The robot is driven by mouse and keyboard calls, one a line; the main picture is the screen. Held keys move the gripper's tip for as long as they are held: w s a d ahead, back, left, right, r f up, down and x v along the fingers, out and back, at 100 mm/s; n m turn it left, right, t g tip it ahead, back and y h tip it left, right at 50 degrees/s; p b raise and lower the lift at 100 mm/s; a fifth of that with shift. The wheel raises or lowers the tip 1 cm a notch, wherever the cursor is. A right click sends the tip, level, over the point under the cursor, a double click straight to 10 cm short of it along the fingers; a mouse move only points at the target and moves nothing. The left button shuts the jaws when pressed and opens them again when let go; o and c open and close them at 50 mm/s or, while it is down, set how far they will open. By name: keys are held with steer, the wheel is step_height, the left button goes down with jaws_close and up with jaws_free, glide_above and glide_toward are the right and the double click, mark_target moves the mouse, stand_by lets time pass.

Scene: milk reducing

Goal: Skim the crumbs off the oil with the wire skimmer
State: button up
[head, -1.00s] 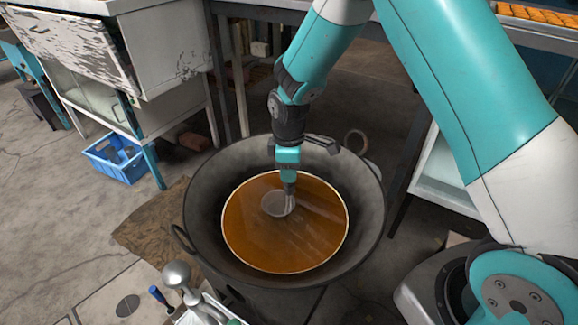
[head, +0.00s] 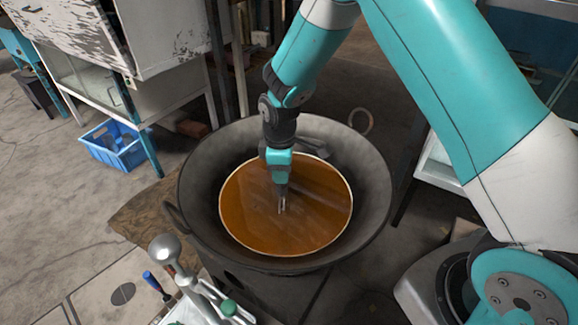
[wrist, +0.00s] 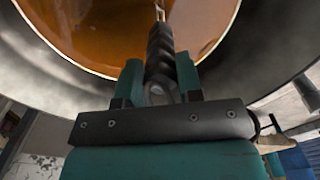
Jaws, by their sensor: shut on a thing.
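A wide dark wok (head: 372,205) holds a round pool of amber oil (head: 315,220), which also shows in the wrist view (wrist: 90,35). My gripper (head: 281,180) points down over the oil. In the wrist view my gripper (wrist: 160,85) is shut on the dark twisted handle of the wire skimmer (wrist: 160,50). A short pale metal part of the skimmer (head: 281,206) shows below the jaws, at the oil. Its round head cannot be made out; whether it is under the oil or hidden, I cannot tell. I cannot make out separate crumbs.
The wok has ring handles, one at the back right (head: 361,121). A metal tool with a round knob (head: 164,248) and a blue-handled screwdriver (head: 152,281) lie front left. A blue crate (head: 115,148) stands on the floor by a worn white cabinet (head: 160,35).

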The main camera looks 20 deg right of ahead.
steer(key=a+r+p, duration=0.4)
steer(key=r+p, duration=0.2)
steer(key=shift+a+r, duration=0.3)
steer(key=shift+a, duration=0.05)
stand_by(0.8)
